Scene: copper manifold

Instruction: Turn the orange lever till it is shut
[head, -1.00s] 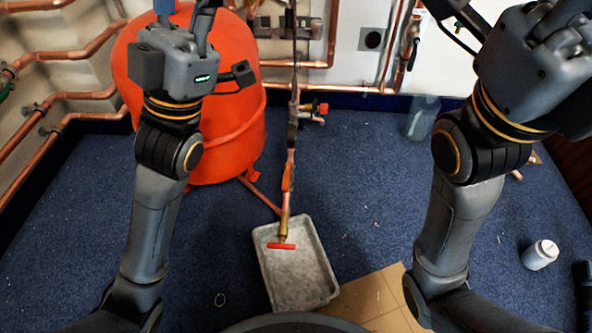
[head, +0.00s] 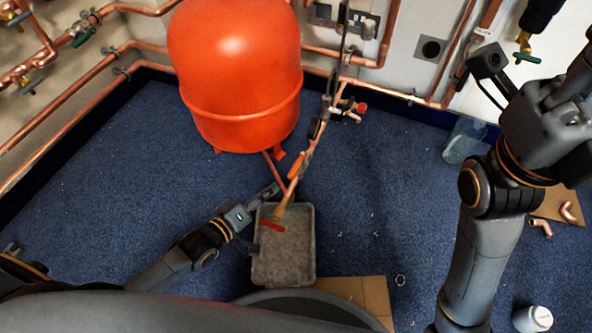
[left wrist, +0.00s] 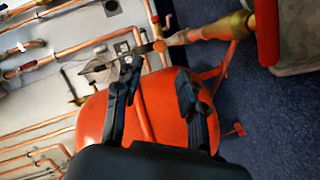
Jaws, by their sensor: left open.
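The orange lever (head: 297,165) sits on the thin copper pipe in front of the orange tank, lying roughly along the pipe. In the left wrist view the orange lever (left wrist: 176,40) shows beyond the fingertips. My left gripper (head: 265,216) is low by the tray's left rim, fingers spread and empty. In the left wrist view the left gripper (left wrist: 158,72) has a gap between its fingers and the lever. A red T-handle (head: 272,225) sits on the pipe's brass end over the tray. My right gripper (head: 548,125) is raised at the right; its fingers are unclear.
A grey metal tray (head: 307,255) lies on the blue carpet beneath the pipe end. The orange tank (head: 235,75) stands behind. Cardboard (head: 372,295), a clear container (head: 463,140) and a white tub (head: 533,318) lie further right. Copper pipes line the walls.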

